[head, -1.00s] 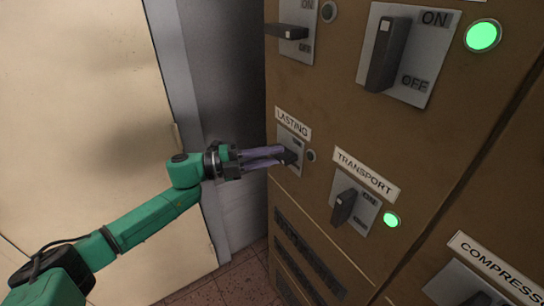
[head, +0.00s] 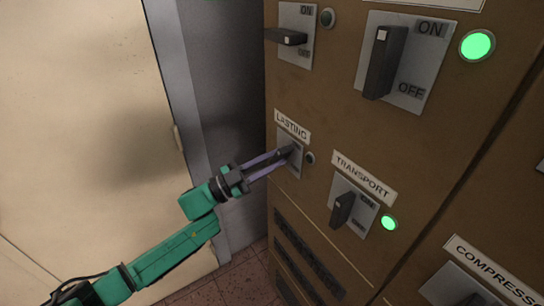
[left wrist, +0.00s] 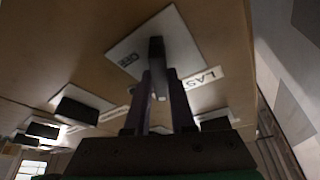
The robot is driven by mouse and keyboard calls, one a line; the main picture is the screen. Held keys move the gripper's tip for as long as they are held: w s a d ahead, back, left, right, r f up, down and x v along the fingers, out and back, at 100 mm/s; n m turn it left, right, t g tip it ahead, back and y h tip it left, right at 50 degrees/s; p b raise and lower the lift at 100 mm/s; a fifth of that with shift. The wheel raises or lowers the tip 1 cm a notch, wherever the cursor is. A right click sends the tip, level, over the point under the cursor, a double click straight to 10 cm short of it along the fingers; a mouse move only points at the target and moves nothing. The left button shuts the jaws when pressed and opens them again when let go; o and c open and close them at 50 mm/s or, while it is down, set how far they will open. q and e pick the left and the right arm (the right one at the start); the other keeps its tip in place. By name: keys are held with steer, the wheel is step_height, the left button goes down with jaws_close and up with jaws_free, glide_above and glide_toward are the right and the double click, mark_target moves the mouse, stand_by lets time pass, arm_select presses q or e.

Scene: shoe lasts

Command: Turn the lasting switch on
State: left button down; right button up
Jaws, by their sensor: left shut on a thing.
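The lasting switch (head: 296,166) is a grey plate with a dark handle, under the white LASTING label (head: 292,125) on the brown cabinet. My left gripper (head: 286,153) is shut on its handle, with the purple-grey fingers slanting up to the right. In the left wrist view the dark handle (left wrist: 156,50) stands between the two fingers (left wrist: 162,95), in front of the pale plate (left wrist: 125,50). The small round lamp (head: 310,158) beside the switch is dark. The fingers partly hide the handle in the head view. My right gripper is not in view.
The transport switch (head: 343,208) is to the lower right, with a lit green lamp (head: 389,223). A large switch (head: 384,62) above has a lit green lamp (head: 477,46). Another switch (head: 288,37) at upper left has a dark lamp. A cream door (head: 90,130) stands left.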

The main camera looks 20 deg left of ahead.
arm_select(q)
steer(key=n+t+y+p, duration=0.1)
steer(key=n, duration=0.2)
steer(key=n+t+p, duration=0.1)
steer(key=n, duration=0.2)
steer(key=shift+s+d+t+y, duration=0.1)
steer(key=shift+t+y, duration=0.2)
steer(key=shift+y, duration=0.1)
steer(key=shift+n+t+y+p, duration=0.4)
steer(key=shift+n+p, duration=0.3)
steer(key=shift+n, duration=0.6)
steer(key=shift+f, duration=0.1)
steer(key=c, duration=0.8)
jaws_free()
steer(key=shift+o, duration=0.2)
steer(key=b+v, duration=0.3)
steer(key=v, duration=1.1)
steer(key=shift+s+f+b, duration=0.15)
steer(key=shift+s+b, duration=0.15)
steer(key=shift+b, duration=0.05)
